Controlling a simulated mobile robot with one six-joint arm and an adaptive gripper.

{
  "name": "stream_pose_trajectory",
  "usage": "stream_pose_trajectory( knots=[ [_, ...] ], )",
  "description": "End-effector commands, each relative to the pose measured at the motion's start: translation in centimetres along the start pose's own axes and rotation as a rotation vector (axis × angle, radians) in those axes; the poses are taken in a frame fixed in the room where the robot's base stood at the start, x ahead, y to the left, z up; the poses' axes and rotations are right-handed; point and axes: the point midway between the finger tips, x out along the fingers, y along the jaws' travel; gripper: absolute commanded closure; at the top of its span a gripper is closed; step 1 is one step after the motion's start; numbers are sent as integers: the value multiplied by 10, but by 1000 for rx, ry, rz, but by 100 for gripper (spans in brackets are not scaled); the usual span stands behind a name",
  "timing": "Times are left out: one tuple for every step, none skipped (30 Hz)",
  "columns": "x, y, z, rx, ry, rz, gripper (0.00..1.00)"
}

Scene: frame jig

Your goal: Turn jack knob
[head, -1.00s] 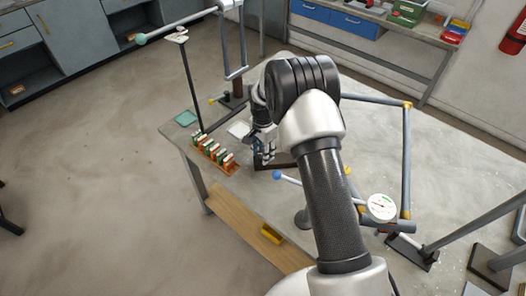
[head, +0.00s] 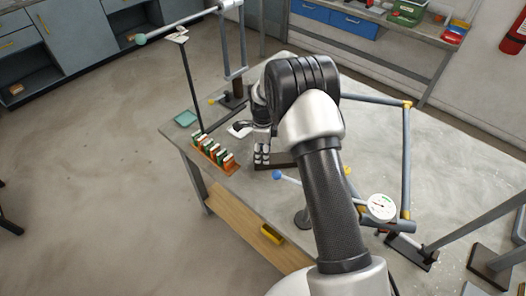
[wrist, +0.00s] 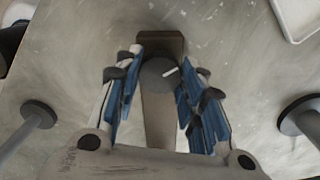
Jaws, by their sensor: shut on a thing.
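The jack knob (wrist: 158,76) is a dark grey round disc with a short white mark pointing to the upper right in the wrist view. It sits over a brown block and bar (wrist: 160,120). My gripper (wrist: 163,64) is shut on the knob, with a blue-padded finger on its left and right sides. In the head view my gripper (head: 262,153) is low over the left part of the workbench, beside a dark base. The knob is hidden there by my gripper and arm.
A blue ball-ended rod (head: 278,175) is close to my gripper. A dial gauge (head: 381,206) and grey tube frame (head: 406,150) stand right.

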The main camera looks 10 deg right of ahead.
Motion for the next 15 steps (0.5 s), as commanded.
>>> stream_pose_trajectory(
  knots=[
    [0,0,0,23,0,0,87],
    [0,0,0,36,0,0,87],
    [0,0,0,52,0,0,87],
    [0,0,0,62,0,0,87],
    [0,0,0,71,0,0,87],
    [0,0,0,83,0,0,87],
    [0,0,0,90,0,0,87],
    [0,0,0,96,0,0,87],
    [0,0,0,103,0,0,87],
    [0,0,0,107,0,0,87],
    [0,0,0,111,0,0,87],
    [0,0,0,114,0,0,87],
    [0,0,0,116,0,0,87],
    [0,0,0,117,0,0,87],
    [0,0,0,118,0,0,87]
  ],
)
